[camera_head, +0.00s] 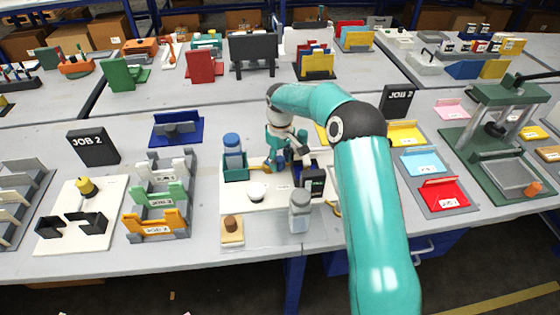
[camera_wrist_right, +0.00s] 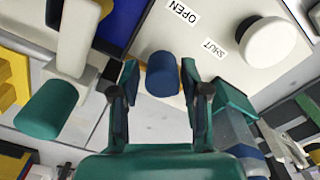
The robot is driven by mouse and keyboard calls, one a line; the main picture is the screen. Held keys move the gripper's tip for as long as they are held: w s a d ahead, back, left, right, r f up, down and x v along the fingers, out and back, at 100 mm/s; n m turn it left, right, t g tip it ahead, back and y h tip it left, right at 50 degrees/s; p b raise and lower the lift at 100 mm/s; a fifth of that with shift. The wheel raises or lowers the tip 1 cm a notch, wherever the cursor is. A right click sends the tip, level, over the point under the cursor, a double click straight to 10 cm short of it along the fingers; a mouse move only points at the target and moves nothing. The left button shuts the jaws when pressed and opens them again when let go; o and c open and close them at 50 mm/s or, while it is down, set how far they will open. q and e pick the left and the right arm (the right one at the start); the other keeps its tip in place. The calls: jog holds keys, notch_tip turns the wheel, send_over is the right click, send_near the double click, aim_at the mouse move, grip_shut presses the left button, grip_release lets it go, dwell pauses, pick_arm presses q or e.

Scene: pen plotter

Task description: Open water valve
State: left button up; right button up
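A blue cylindrical knob (camera_wrist_right: 162,74), which looks like the water valve's handle, is in the right wrist view on a white panel (camera_wrist_right: 225,22). The panel bears an OPEN label (camera_wrist_right: 181,12) and a SHUT label (camera_wrist_right: 214,49). My right gripper (camera_wrist_right: 160,80) is open. Its fingertips are on either side of the blue knob with a visible gap at each side. In the head view my right gripper (camera_head: 289,157) is over the back of the white panel (camera_head: 275,200). The arm and gripper hide much of the valve there. My left gripper is not in view.
A round white knob (camera_head: 257,191) is on the panel. A blue-topped bottle (camera_head: 232,150) stands in a teal holder at left. A grey bottle (camera_head: 300,212) stands at the front right. A black-screened box (camera_head: 313,182) is right of the gripper. A teal cylinder (camera_wrist_right: 46,108) shows left.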

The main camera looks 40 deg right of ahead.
aim_at(280, 158)
jog(key=shift+o, duration=0.4)
jog(key=shift+f, duration=0.1)
notch_tip(280, 158, up, 12)
dwell(0.4)
jog(key=shift+a+f, duration=0.1)
dwell(0.3)
